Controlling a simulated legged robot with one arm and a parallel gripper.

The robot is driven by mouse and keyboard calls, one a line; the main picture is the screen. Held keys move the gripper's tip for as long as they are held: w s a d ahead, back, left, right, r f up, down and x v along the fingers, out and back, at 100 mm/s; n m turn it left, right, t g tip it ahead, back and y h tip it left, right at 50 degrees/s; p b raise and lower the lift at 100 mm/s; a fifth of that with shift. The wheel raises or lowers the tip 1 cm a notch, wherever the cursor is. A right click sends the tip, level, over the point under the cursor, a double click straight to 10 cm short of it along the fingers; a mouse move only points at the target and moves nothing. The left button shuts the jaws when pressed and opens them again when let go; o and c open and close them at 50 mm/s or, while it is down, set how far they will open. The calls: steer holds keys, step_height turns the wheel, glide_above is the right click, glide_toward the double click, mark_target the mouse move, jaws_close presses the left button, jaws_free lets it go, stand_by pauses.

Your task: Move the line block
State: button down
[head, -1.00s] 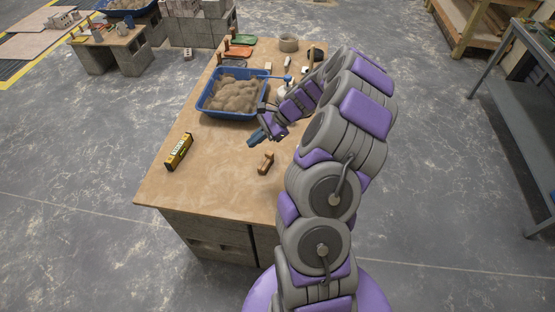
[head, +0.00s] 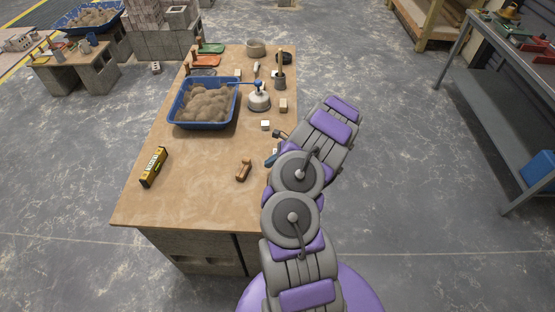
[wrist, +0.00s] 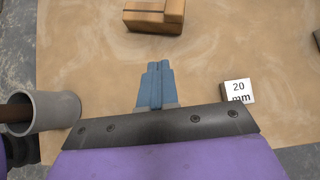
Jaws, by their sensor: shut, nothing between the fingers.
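The line block, a small brown wooden block with a raised end (head: 243,170), lies on the near right part of the tabletop. In the wrist view the line block (wrist: 155,15) is at the top edge, partly cut off, ahead of the fingertips and apart from them. My gripper (wrist: 158,68) has blue fingers, shut together with nothing between them, over the tabletop. In the head view my arm hides most of my gripper; a little blue shows at the table's right edge.
A yellow and black level (head: 154,167) lies at the left. A blue tub of mortar (head: 205,103) stands farther back. A white "20 mm" block (wrist: 237,91) and a grey cup (wrist: 56,110) flank my gripper. The near middle of the tabletop (head: 195,190) is bare.

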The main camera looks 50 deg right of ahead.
mark_target(248, 170)
steer(key=x, duration=0.3)
steer(key=shift+w+a+f+b, duration=0.1)
steer(key=shift+f+b, duration=0.25)
steer(key=shift+f, duration=0.05)
steer(key=shift+w+a+r, duration=0.15)
steer(key=shift+w+a, duration=0.6)
steer(key=shift+w, duration=0.25)
steer(key=shift+w+a+b, duration=0.3)
steer(key=shift+w+a, duration=0.2)
steer(key=shift+w, duration=0.05)
steer(key=w+a, duration=0.4)
steer(key=w, duration=0.1)
steer(key=w+a, duration=0.9)
steer(key=w, duration=0.1)
steer(key=shift+w+a+r, duration=0.1)
steer(key=shift+w+a, duration=0.05)
steer(key=shift+w, duration=0.15)
steer(key=shift+s, duration=0.15)
